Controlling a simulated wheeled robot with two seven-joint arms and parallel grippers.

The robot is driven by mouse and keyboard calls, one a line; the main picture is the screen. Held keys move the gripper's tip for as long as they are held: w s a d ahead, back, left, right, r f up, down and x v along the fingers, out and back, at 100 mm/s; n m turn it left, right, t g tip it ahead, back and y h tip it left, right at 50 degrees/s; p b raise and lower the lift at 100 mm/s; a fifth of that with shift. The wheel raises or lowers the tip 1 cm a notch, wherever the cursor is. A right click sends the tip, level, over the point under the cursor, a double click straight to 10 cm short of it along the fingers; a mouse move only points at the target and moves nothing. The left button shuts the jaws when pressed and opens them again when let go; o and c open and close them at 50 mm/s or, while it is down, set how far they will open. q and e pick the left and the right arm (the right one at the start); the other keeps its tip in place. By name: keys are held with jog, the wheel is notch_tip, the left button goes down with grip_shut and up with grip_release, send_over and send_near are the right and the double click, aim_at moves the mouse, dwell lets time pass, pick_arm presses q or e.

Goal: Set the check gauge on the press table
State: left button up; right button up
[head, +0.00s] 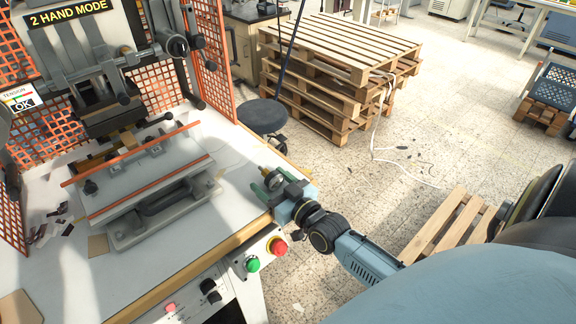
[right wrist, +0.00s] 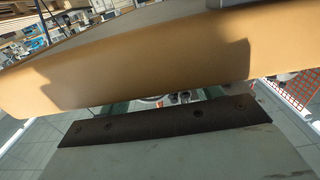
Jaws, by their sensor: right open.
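The stamping press stands on a white-topped table (head: 190,255) with a wood-coloured front edge. My right gripper (head: 267,184) is at the right corner of this table, its green fingers open and pointing left. A small brass-and-dark piece (head: 271,176), possibly the check gauge, shows at the fingers. I cannot tell whether it is between them or beside them. In the right wrist view the wood-coloured edge (right wrist: 130,75) crosses close in front of the gripper and hides most of what lies beyond. Small metallic parts (right wrist: 180,97) show under it. My left gripper is not in view.
The press fixture (head: 150,190) with orange strips sits mid-table. Orange mesh guards (head: 213,60) stand behind it. A green button (head: 252,264) and a red button (head: 277,246) are on the table front, below my gripper. A stool (head: 263,116) and stacked pallets (head: 335,70) stand beyond.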

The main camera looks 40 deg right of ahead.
jog(key=s, duration=1.1)
jog(key=shift+s+d, duration=0.2)
jog(key=shift+d, duration=0.25)
